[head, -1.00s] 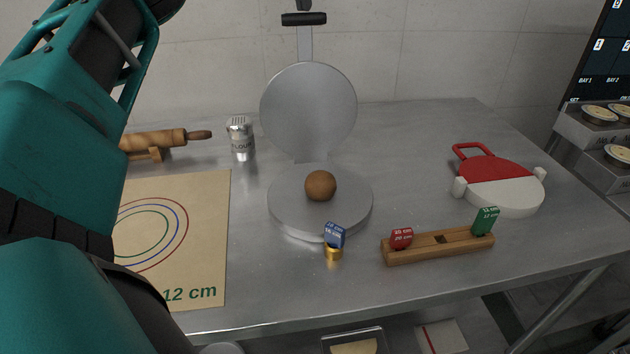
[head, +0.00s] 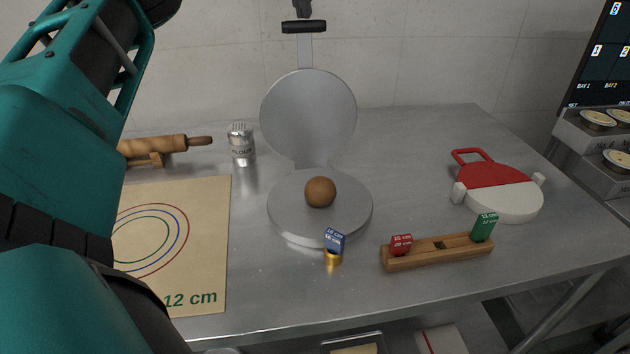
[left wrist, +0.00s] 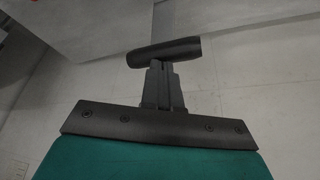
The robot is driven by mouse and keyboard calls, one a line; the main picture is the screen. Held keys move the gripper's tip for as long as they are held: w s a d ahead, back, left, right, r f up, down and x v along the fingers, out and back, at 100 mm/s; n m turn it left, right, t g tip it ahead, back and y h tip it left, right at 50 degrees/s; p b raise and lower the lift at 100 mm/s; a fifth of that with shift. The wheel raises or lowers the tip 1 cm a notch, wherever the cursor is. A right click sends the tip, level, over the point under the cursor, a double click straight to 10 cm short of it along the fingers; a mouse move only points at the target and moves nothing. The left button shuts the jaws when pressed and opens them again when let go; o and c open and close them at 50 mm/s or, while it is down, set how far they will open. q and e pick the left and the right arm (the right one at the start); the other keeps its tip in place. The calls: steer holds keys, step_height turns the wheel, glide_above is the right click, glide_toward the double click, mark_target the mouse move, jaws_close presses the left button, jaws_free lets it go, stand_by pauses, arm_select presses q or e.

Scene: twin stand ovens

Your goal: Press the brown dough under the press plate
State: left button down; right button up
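The brown dough (head: 320,191) is a round ball on the lower disc (head: 290,221) of the grey press. The upper press plate (head: 308,112) stands raised behind it, clear of the dough. Its arm ends in a black bar handle (head: 304,27). My left arm fills the left of the head view; dark left gripper fingertips (head: 303,10) show at the top edge, just above the handle. In the left wrist view the left gripper's fingers (left wrist: 162,84) are together, their tips at the black handle (left wrist: 164,52). Whether they touch it I cannot tell. My right gripper is out of view.
A blue tag in a brass holder (head: 334,246) stands before the press. A wooden tag rack (head: 440,250) and a red-and-white paddle-like object (head: 498,188) lie right. A shaker (head: 240,142), rolling pin (head: 155,146) and marked mat (head: 208,240) are left.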

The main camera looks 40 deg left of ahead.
arm_select(q)
steer(key=c, duration=1.9)
jaws_free()
steer(key=shift+a+f, duration=0.1)
steer(key=shift+f, duration=0.1)
steer(key=o, duration=1.4)
steer(key=shift+r, duration=0.15)
steer(key=shift+w+r, duration=0.1)
steer(key=shift+r, duration=3.45)
